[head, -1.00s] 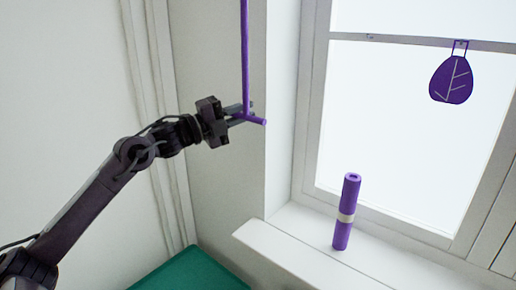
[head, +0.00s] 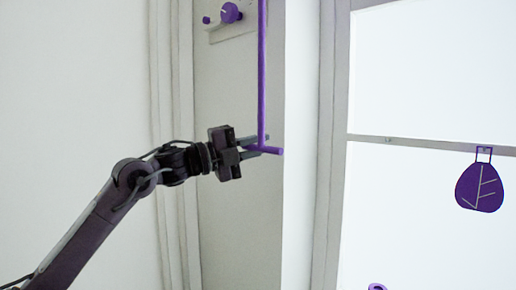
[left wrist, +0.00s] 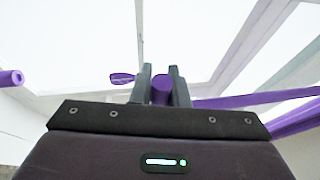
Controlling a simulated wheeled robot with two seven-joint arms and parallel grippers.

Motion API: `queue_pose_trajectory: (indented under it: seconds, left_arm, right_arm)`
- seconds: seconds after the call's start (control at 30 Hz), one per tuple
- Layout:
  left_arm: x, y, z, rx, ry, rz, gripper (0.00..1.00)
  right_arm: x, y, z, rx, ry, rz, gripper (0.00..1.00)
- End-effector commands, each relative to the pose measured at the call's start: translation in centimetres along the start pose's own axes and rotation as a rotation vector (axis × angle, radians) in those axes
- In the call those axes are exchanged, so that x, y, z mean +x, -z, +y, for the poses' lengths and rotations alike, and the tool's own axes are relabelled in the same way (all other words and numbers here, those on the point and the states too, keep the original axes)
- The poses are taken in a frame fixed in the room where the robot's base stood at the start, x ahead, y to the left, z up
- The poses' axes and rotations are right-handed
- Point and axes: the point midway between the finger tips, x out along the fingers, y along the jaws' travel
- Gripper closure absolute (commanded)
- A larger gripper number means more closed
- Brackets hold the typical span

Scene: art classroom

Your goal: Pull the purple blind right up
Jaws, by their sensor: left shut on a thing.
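The blind's cloth cannot be made out in the head view. A thin purple rod (head: 262,75) hangs straight down in front of the wall beside the window and ends in a short purple crossbar (head: 268,150). My left gripper (head: 252,146) is shut on this crossbar, whose tip sticks out past the fingers to the right. In the left wrist view, the round purple end of the bar (left wrist: 161,90) sits between the two dark fingers, and the rod (left wrist: 250,101) runs off to the right. My right gripper is not in view.
A pale plate with purple knobs (head: 230,12) is on the wall behind the rod. A purple leaf-shaped ornament (head: 480,188) hangs before the window pane (head: 430,90). The top of a purple tube (head: 377,287) shows at the bottom edge. The space around my left gripper looks clear.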

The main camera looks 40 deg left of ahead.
Motion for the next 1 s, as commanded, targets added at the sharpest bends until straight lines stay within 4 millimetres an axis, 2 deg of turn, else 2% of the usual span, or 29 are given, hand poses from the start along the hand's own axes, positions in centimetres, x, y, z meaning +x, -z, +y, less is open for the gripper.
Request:
queue_pose_trajectory:
  seconds: [0.03, 0.2, 0.23, 0.37, 0.73, 0.87, 1.0]
  left_arm:
    - [-0.2, -0.1, -0.8, 0.008, 0.017, -0.005, 1.0]
    - [-0.2, -0.1, -1.1, 0.01, 0.022, -0.006, 1.0]
    - [-0.2, -0.1, -1.1, 0.01, 0.022, -0.006, 0.82]
    - [-0.2, -0.1, -1.0, 0.01, 0.021, -0.006, 0.65]
    - [-0.5, -0.1, -0.4, 0.007, 0.015, -0.004, 0.64]
    - [-1.9, -0.1, 0.0, 0.007, 0.016, -0.004, 0.64]
    - [-4.1, -0.1, 0.1, 0.007, 0.017, -0.006, 0.64]
  right_arm:
    - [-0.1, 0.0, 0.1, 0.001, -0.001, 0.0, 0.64]
    - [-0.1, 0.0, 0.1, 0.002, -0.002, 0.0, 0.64]
    - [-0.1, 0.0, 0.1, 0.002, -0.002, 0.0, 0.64]
    - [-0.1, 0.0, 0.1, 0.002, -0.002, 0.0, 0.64]
    - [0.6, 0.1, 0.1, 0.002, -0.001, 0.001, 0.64]
    - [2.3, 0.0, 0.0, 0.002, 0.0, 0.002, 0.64]
    - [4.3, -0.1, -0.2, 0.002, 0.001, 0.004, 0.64]
